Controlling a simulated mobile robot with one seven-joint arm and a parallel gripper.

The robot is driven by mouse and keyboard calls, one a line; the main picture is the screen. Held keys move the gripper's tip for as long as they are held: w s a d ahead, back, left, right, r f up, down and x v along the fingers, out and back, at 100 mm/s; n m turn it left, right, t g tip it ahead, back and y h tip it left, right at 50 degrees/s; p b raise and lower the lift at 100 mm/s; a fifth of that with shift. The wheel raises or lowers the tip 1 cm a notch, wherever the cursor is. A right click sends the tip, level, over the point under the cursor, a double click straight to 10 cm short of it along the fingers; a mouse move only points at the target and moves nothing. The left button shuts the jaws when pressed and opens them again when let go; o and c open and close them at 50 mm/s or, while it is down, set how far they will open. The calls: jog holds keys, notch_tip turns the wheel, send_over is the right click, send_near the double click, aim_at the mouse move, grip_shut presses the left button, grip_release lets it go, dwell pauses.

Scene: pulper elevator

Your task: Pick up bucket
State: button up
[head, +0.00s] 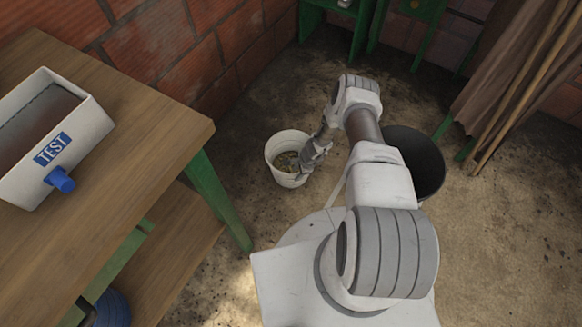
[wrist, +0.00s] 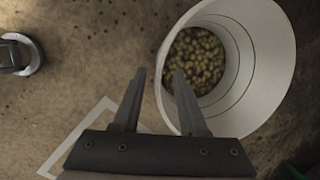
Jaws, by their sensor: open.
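The white bucket (head: 288,158) stands on the dirt floor, right of the wooden table, with brownish-green beans or cherries in its bottom. In the wrist view the bucket (wrist: 272,62) fills the upper right, seen from above into its mouth. My gripper (head: 318,152) is at the bucket's right side in the head view. In the wrist view my gripper (wrist: 158,75) is open, with the bucket's near rim between its two fingers: the right finger overlaps the bucket's mouth and the left finger is outside it. I cannot tell whether either finger touches the wall.
A wooden table (head: 150,125) with green legs and a white bin marked TEST (head: 88,135) stands at left. A black bucket (head: 428,165) is behind my arm. Wooden poles (head: 530,85) lean at right. Brick walls close off the back. The floor at lower right is clear.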

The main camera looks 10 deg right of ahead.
aim_at(293, 178)
jog(key=shift+b+x, duration=2.05)
jog(key=shift+x, duration=1.1)
jog(key=shift+w+d+r, duration=0.1)
grip_shut()
jog(key=shift+w, duration=0.1)
